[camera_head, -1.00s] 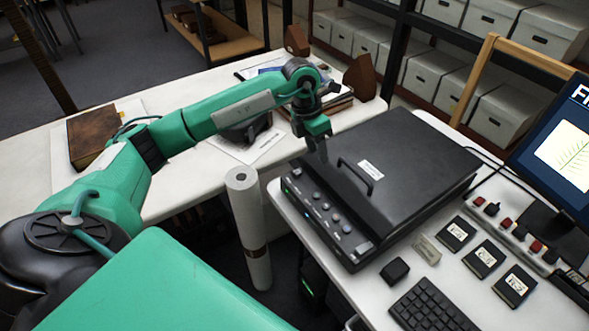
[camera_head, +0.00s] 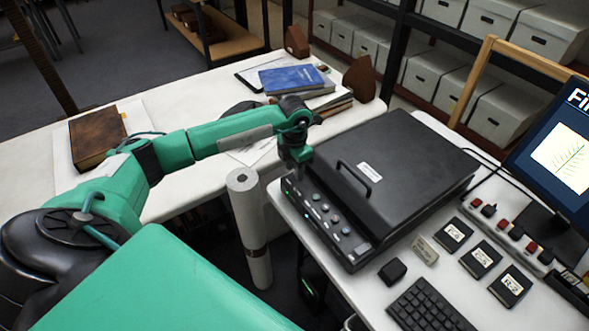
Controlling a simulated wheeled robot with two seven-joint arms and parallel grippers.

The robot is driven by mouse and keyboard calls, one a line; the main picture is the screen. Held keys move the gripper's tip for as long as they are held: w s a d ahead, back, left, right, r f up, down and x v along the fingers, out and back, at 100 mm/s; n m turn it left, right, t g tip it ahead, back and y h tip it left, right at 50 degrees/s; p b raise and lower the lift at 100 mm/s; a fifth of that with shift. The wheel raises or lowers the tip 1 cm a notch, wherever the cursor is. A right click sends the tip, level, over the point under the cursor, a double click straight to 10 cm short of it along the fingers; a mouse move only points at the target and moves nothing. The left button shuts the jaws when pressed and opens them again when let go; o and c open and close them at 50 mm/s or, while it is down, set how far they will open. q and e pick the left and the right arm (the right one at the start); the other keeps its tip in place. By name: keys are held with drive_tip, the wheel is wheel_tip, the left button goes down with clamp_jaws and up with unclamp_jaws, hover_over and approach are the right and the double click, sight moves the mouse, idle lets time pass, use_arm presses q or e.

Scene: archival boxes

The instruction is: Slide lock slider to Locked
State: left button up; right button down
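The black flatbed scanner (camera_head: 410,165) stands on the white desk, its lid down and a handle (camera_head: 355,180) on top. Its sloping front panel (camera_head: 318,212) carries several round knobs and small lights. My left gripper (camera_head: 299,172) points down at the far left end of this panel, close over it. I cannot tell whether it touches. Its fingers are small and dark against the scanner, so their opening cannot be made out. The lock slider cannot be picked out; the gripper may cover it. My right gripper is not in view.
A paper roll (camera_head: 245,215) stands upright left of the scanner. A black keyboard (camera_head: 432,305), a small black block (camera_head: 392,271) and several labelled black squares (camera_head: 480,259) lie on the desk at right. Behind my arm are a blue book (camera_head: 292,79) and wooden bookends.

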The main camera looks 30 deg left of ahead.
use_arm(q)
drive_tip(key=shift+f, duration=0.85)
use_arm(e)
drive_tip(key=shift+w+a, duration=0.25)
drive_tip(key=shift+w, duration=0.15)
